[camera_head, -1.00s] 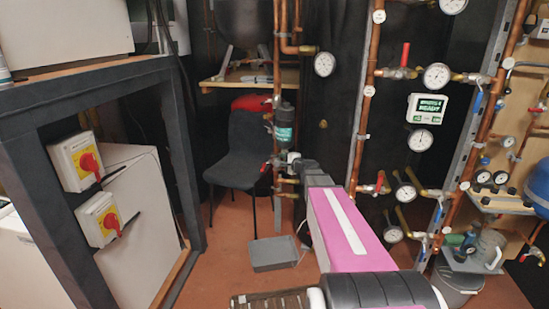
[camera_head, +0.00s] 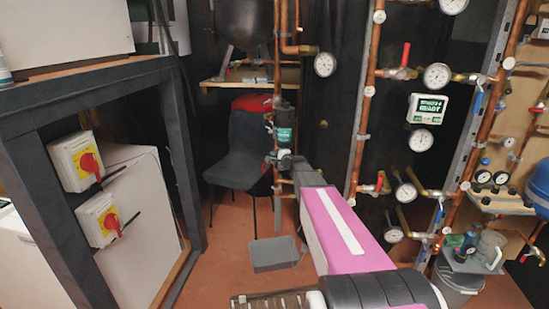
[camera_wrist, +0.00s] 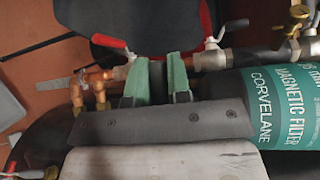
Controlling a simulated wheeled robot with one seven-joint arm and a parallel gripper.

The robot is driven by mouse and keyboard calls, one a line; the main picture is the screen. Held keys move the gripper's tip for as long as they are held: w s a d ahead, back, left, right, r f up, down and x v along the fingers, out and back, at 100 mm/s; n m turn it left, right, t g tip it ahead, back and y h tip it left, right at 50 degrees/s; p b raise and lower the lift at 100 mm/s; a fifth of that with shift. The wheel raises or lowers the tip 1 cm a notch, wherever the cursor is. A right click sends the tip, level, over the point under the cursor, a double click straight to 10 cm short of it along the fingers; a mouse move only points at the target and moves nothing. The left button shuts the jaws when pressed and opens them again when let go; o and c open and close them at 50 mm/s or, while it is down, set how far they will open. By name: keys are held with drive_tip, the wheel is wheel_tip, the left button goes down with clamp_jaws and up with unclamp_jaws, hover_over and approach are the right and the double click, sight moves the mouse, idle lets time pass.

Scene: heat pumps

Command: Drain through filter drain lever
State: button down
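The magnetic filter (camera_head: 284,132) is a dark green cylinder on the copper pipe in front of the chair. In the wrist view the filter (camera_wrist: 285,105) lies at the right, its lettering readable. A red-handled lever (camera_wrist: 110,42) is just left of my fingers in the wrist view. I cannot tell which is the drain lever. My gripper (camera_wrist: 158,78) has green fingertips, apart with an empty-looking gap between them. In the head view my gripper (camera_head: 284,160) is just below the filter.
A grey tray (camera_head: 274,254) lies on the floor below. A dark chair (camera_head: 236,165) stands behind the pipe. Gauges and copper pipes fill the right side. A dark frame with red-yellow switches (camera_head: 88,162) stands at the left.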

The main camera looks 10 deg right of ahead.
drive_tip(key=shift+f, duration=0.1)
drive_tip(key=shift+d+f+n+g+h, duration=0.1)
drive_tip(key=shift+f+n+g+h, duration=0.65)
drive_tip(key=shift+n+g+h, duration=0.4)
drive_tip(key=shift+s+d+f+n+g+h, duration=0.2)
drive_tip(key=shift+d+f+n+g+h, duration=0.5)
drive_tip(key=shift+h, duration=0.7)
drive_tip(key=shift+s+d+f+n+g+h, duration=0.25)
drive_tip(key=shift+d+n+g+h, duration=0.3)
drive_tip(key=shift+n+h, duration=0.7)
drive_tip(key=shift+s+d+f+n+g+h, duration=0.15)
drive_tip(key=shift+d+f+n+g+h, duration=0.4)
drive_tip(key=shift+h, duration=1.05)
drive_tip(key=c, duration=1.4)
unclamp_jaws()
drive_tip(key=shift+a, duration=0.1)
drive_tip(key=shift+o, duration=0.2)
drive_tip(key=shift+r, duration=0.1)
